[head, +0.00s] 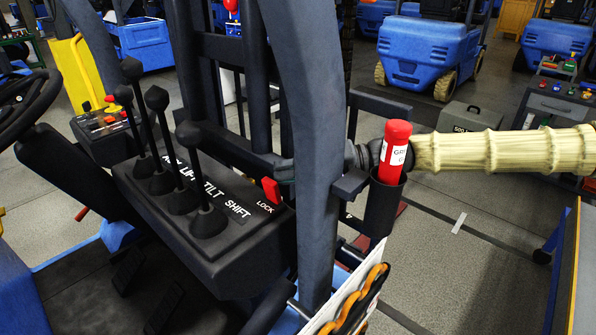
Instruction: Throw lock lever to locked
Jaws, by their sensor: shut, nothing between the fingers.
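The lock lever (271,190) is a short red tab at the right end of the dark console (225,262), beside the white word LOCK. It stands up, leaning slightly left. My arm reaches in from the right in a beige sleeve and passes behind the front pillar. My gripper (282,170) shows only partly, as a dark shape left of the pillar. It is shut and empty, just above and right of the lever. The pillar hides part of the gripper and wrist, and I cannot tell whether a fingertip touches the lever.
Several tall black-knobbed levers (190,135) stand on the console left of the lock lever. The dark pillar (305,130) rises close to its right. A red canister (395,150) sits in a black holder (383,205) in front of my arm. A steering wheel (28,105) is far left.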

